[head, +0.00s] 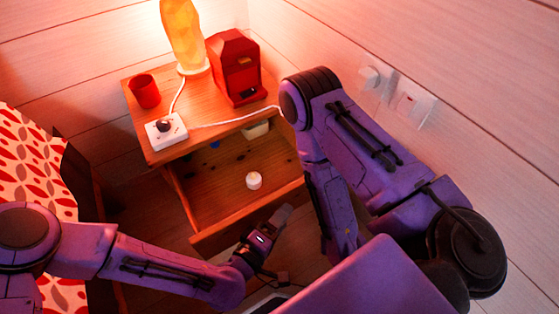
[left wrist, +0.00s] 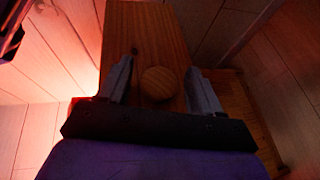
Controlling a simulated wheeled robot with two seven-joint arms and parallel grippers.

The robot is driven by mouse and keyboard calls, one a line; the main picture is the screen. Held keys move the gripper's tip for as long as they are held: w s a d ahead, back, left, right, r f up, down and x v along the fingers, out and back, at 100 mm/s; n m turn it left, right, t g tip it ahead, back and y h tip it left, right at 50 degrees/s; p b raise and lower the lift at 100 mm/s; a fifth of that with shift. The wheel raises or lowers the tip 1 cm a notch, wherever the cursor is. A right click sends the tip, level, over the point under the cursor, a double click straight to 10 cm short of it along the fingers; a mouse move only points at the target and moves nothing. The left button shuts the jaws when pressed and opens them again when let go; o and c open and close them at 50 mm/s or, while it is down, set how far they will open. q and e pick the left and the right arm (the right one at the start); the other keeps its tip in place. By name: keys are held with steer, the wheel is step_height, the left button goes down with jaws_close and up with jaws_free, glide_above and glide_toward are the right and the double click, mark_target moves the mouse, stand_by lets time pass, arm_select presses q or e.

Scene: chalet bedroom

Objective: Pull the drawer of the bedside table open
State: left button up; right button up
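The wooden bedside table (head: 225,113) stands against the wall in the head view. Its drawer (head: 218,231) is pulled well out, and its inside shows from above. My left gripper (head: 281,217) is at the outer side of the drawer front. In the left wrist view, the round wooden knob (left wrist: 159,83) on the drawer front (left wrist: 146,30) lies between the two fingers of my left gripper (left wrist: 159,88). The fingers are apart, with a small gap on each side of the knob. The knob is hidden in the head view. My right gripper is not visible.
The drawer holds a small white round container (head: 254,180), a cream item (head: 256,130) and a blue item (head: 215,145). On top stand a lit lamp (head: 184,35), a red cup (head: 145,91), a red box (head: 236,68) and a white socket block (head: 166,132). A bed (head: 35,165) is at left.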

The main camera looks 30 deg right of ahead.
arm_select(q)
steer(key=shift+a, duration=0.1)
steer(key=shift+s+a+r, duration=0.1)
steer(key=shift+a, duration=0.25)
steer(key=p+v, duration=0.1)
steer(key=v, duration=0.8)
steer(key=shift+s+a+p, duration=0.15)
steer(key=shift+a+p, duration=0.15)
